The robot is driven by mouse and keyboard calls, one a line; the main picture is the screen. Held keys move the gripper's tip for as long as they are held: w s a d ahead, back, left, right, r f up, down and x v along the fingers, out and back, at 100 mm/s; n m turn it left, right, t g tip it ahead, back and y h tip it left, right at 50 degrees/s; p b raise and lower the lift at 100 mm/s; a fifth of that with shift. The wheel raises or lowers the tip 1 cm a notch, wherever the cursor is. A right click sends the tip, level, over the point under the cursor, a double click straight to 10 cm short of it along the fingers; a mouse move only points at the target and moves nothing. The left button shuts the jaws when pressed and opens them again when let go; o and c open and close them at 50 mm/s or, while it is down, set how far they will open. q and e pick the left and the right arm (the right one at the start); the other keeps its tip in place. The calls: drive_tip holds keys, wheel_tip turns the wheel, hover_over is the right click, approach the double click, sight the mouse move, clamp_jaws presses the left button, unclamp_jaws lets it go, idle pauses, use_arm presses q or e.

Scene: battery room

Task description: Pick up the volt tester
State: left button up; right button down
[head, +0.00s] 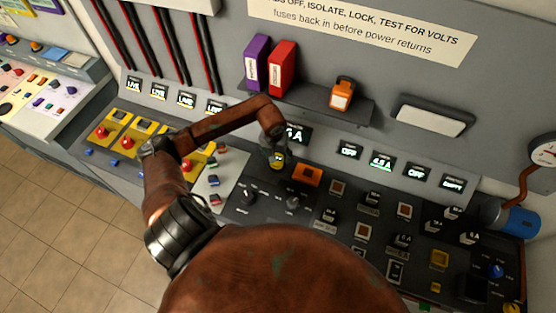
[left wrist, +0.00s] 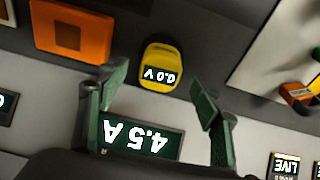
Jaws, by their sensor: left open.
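The volt tester (left wrist: 160,54) is a small yellow device with a black display reading 0.0 V, seen in the left wrist view. In the head view the yellow tester (head: 277,160) sits on the dark console, mostly hidden by my gripper. My left gripper (left wrist: 158,80) is open, its two green fingers spread to either side of the tester's near end. In the head view the left gripper (head: 273,148) points down over it. I cannot tell whether the fingers touch it. My right gripper is not in view.
An orange block (head: 307,174) is close beside the tester. A lit 4.5 A display (left wrist: 145,138) is behind the fingers. Above, a shelf (head: 310,104) holds purple and red binders and an orange device (head: 342,95). Several switches and knobs crowd the console to the right.

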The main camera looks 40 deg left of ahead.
use_arm(q)
drive_tip(key=f, duration=0.2)
drive_tip(key=f+p, duration=0.1)
drive_tip(key=shift+w+f, duration=0.25)
drive_tip(key=shift+f, duration=0.05)
drive_tip(key=shift+a+f, duration=0.1)
drive_tip(key=shift+f, duration=0.3)
drive_tip(key=c, duration=1.3)
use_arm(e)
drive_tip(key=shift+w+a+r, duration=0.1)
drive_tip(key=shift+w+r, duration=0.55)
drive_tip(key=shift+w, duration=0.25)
use_arm(q)
drive_tip(key=shift+c, duration=0.2)
drive_tip(key=shift+r, duration=0.1)
